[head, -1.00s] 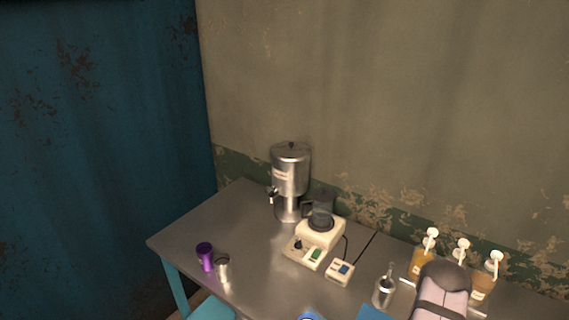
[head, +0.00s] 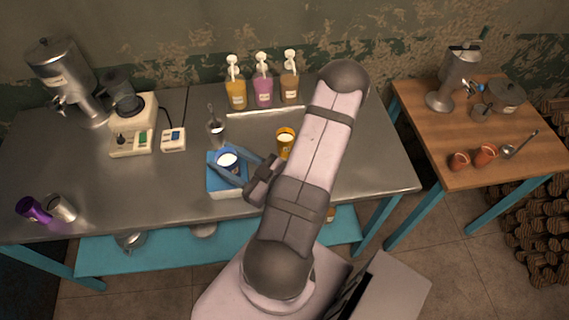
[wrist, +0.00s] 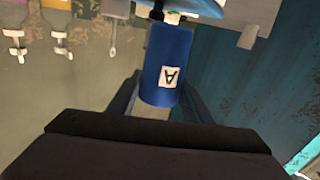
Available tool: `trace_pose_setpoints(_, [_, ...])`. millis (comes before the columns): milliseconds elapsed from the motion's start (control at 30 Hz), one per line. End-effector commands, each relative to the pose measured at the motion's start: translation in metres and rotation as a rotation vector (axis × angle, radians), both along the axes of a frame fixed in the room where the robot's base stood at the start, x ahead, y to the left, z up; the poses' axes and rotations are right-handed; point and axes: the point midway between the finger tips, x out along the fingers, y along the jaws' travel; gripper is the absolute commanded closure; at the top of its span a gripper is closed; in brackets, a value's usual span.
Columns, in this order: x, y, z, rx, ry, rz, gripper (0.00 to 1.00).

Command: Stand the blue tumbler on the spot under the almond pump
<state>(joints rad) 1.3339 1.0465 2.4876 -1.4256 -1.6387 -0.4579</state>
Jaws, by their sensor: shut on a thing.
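In the wrist view the tumbler (wrist: 167,50) shows a white label with a letter A. My gripper (wrist: 163,96) is shut on it, one finger on each side. I cannot tell whether its base touches the block. Three pump bottles stand at the wall: orange-yellow (head: 237,97), pink (head: 263,95) and brown (head: 289,91). Their labels are too small to read, so I cannot tell which is almond. A pale strip (head: 266,113) lies before them.
A yellow cup (head: 285,138) with white liquid stands right of the tumbler, close to my arm. A metal cup with utensils (head: 216,132) stands behind it. A cream appliance (head: 131,138), steel urn (head: 65,80) and purple cup (head: 33,209) are left. Clear metal tabletop lies between.

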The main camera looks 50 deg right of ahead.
Motion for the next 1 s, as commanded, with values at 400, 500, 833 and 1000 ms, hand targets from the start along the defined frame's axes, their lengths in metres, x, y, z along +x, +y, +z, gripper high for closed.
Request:
trace_pose_setpoints(400, [-0.065,-0.059,0.008,0.022,0.004,-0.224,0.83])
trace_pose_setpoints(500, [-0.074,-0.064,0.01,0.025,0.004,-0.249,0.83])
trace_pose_setpoints(833, [-0.08,-0.067,0.007,0.029,0.005,-0.268,0.83])
trace_pose_setpoints(1000, [-0.08,-0.067,-0.013,0.029,0.005,-0.267,0.83])
